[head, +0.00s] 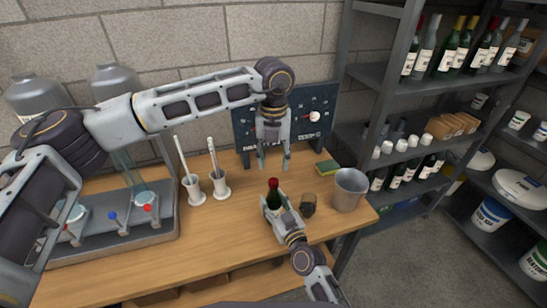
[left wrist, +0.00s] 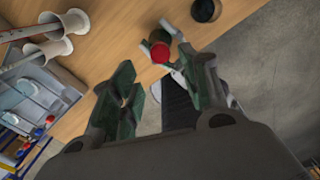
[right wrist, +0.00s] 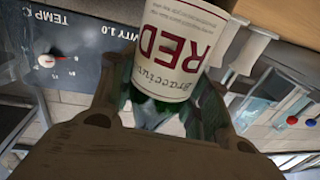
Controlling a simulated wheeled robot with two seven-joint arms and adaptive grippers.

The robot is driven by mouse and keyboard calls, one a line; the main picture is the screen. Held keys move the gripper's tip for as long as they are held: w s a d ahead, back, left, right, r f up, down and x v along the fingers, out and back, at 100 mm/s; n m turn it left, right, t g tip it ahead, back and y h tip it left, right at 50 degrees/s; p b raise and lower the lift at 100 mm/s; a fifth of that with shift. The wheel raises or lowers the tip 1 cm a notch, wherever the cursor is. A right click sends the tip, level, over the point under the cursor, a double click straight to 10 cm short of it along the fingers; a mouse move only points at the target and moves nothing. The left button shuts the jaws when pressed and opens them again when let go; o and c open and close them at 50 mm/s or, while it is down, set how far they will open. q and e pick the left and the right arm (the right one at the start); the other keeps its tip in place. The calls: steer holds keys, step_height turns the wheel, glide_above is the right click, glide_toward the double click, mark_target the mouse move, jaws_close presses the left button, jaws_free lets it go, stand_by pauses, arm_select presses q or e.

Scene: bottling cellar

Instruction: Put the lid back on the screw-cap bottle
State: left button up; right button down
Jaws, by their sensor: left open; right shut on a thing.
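The dark green bottle (head: 272,198) stands upright at the table's front edge, with a red lid (head: 273,183) at the top of its neck. I cannot tell whether the lid is screwed tight. My right gripper (head: 277,208) is shut around the bottle's body; its white label reading RED (right wrist: 175,45) fills the right wrist view. My left gripper (head: 272,163) is open and empty above and behind the bottle, fingers pointing down. In the left wrist view the red lid (left wrist: 160,53) shows beyond the open fingers (left wrist: 165,85), apart from them.
A dark glass (head: 308,204) and a metal bucket (head: 348,189) stand right of the bottle. A yellow-green sponge (head: 327,168) lies behind. Two white holders (head: 194,190) with sticks and a grey rig (head: 120,225) are at left. A dark gauge board (head: 290,117) stands at the back.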

mark_target(273, 180)
arm_select(q)
steer(key=shift+f, duration=0.1)
steer(key=shift+f, duration=3.9)
jaws_close()
